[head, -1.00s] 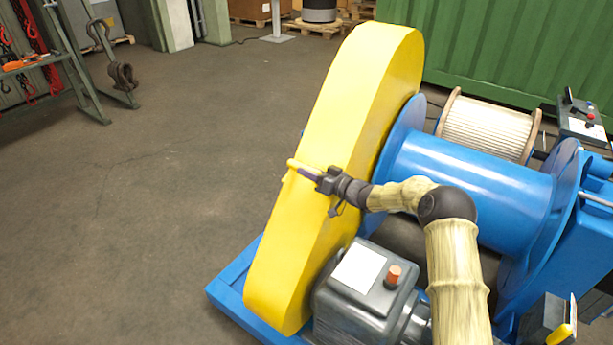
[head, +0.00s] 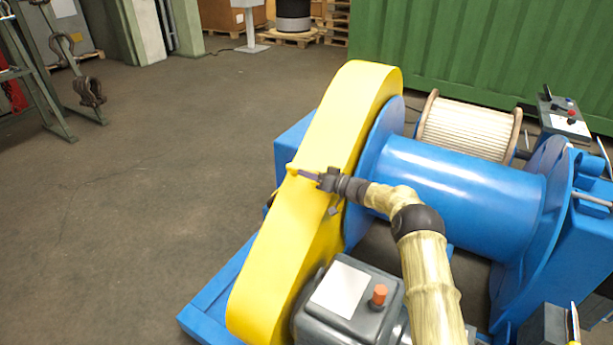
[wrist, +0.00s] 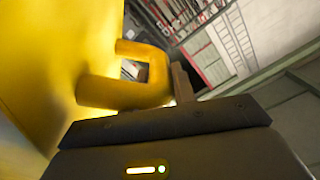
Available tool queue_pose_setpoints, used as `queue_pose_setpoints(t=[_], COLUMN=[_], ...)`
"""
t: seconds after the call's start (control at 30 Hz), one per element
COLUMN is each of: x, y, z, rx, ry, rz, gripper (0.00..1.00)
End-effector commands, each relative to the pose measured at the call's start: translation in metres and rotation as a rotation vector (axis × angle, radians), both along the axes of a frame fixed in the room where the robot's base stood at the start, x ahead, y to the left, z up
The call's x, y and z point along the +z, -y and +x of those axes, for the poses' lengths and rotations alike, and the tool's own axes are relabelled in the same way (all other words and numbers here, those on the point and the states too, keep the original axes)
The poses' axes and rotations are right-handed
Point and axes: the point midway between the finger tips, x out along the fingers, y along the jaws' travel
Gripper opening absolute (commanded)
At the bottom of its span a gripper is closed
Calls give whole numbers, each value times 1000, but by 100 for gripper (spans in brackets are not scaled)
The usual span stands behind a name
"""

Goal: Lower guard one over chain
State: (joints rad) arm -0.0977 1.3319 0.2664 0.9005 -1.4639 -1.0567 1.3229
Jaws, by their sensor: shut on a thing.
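The yellow guard (head: 330,150) stands along the left side of the blue winch, as a long curved cover. A yellow handle (head: 293,169) sticks out from its outer face. My gripper (head: 310,176) reaches across the guard's top edge and is shut on this handle. In the wrist view the handle (wrist: 125,92) shows as a yellow loop at the fingers (wrist: 180,85), with the guard's face (wrist: 40,70) filling the left side. No chain can be seen; the guard hides what lies behind it.
The blue drum (head: 455,185) lies right of the guard. A grey motor box with an orange knob (head: 379,295) sits in front, near my arm. A rope reel (head: 468,128) and a green container (head: 480,50) stand behind. The floor at left (head: 130,220) is open.

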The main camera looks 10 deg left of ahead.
Motion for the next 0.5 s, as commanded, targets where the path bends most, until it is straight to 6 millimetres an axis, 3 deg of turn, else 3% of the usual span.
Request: queue_pose_setpoints(t=[0.17, 0.2, 0.3, 0.5], x=[-1, -1, -1, -2], y=[8, 9, 9, 6], z=[7, 7, 7, 5], rx=[-26, -26, -25, -19], ry=[-2, -2, -1, -2], rz=[-7, -7, -6, -6], gripper=[0, 32, 47, 47])
